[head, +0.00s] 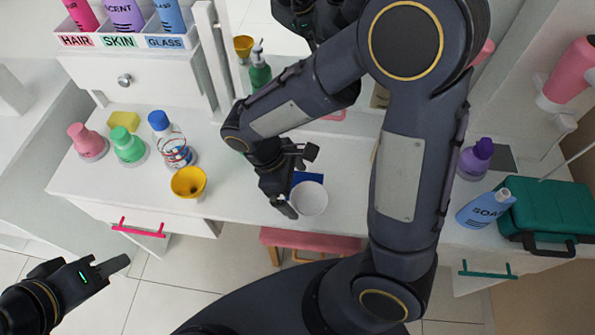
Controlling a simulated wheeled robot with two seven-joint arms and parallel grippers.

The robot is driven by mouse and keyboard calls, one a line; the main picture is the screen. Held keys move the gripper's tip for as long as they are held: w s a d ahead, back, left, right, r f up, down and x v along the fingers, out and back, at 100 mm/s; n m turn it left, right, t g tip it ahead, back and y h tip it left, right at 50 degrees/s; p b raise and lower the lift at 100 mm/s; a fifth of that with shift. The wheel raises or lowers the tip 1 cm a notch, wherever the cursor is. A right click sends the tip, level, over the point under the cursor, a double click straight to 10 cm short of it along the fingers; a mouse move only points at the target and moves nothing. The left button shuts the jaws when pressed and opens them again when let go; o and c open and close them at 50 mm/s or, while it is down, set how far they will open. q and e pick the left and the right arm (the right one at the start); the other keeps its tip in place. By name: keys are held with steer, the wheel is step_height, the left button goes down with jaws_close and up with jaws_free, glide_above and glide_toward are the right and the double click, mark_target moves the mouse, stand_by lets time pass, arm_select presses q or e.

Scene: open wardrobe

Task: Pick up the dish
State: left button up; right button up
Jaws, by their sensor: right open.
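The dish (309,199) is a small round white bowl near the front edge of the white counter, partly over a blue patch (306,179). My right gripper (299,182) is open just above and left of the dish. One finger is behind the dish and the other is by its left side. Whether a finger touches the dish I cannot tell. My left gripper (118,265) is low at the left, away from the counter, and its jaw opening cannot be made out.
A yellow funnel (188,182), a blue-capped bottle (172,140), green (129,147) and pink bottles (86,142) stand on the left. A soap bottle (485,207) and teal case (545,213) are at right. A pink stool (310,243) is below. My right arm hides part of the counter.

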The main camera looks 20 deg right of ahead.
mark_target(312, 203)
steer(key=shift+w+r, duration=0.1)
steer(key=shift+w, duration=0.15)
steer(key=shift+w+f, duration=0.1)
steer(key=shift+f, duration=0.1)
steer(key=x, duration=0.7)
steer(key=shift+w+d+f, duration=0.1)
steer(key=shift+d, duration=0.3)
steer(key=c, duration=0.8)
